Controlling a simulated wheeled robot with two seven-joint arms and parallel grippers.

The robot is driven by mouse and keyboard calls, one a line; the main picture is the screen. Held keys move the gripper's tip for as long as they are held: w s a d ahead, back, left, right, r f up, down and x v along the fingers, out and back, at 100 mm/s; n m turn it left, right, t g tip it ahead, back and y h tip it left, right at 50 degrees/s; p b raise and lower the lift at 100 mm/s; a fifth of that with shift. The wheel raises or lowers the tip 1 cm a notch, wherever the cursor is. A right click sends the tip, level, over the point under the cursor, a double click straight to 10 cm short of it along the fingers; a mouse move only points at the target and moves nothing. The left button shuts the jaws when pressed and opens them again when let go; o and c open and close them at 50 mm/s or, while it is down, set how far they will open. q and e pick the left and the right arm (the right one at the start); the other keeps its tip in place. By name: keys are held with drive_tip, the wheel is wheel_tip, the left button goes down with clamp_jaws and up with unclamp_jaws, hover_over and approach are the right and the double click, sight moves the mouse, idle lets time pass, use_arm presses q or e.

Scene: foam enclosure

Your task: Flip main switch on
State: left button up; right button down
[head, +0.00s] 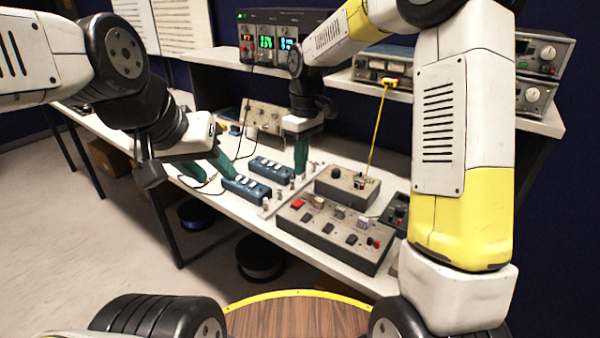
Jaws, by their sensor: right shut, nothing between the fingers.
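A grey control box (335,232) lies on the white bench, with a red button (298,204) at its left end and several switches and knobs on top. I cannot tell which control is the main switch, or its position. My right gripper (300,172) points down with its green fingers together, empty, behind the left end of this box and beside a blue switch strip (271,170). I cannot tell whether its tips touch anything. My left gripper (218,181) has its green fingers apart, left of another blue strip (246,190), with nothing seen between them.
A smaller grey box (347,186) with a yellow cable sits behind the control box. A dark box (396,215) stands to its right, partly behind my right arm. Instruments stand on the raised shelf (215,57). Black cables lie near my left gripper.

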use_arm(q)
drive_tip(key=shift+w, duration=0.1)
use_arm(e)
drive_tip(key=r, duration=0.5)
drive_tip(key=shift+w+d, duration=0.3)
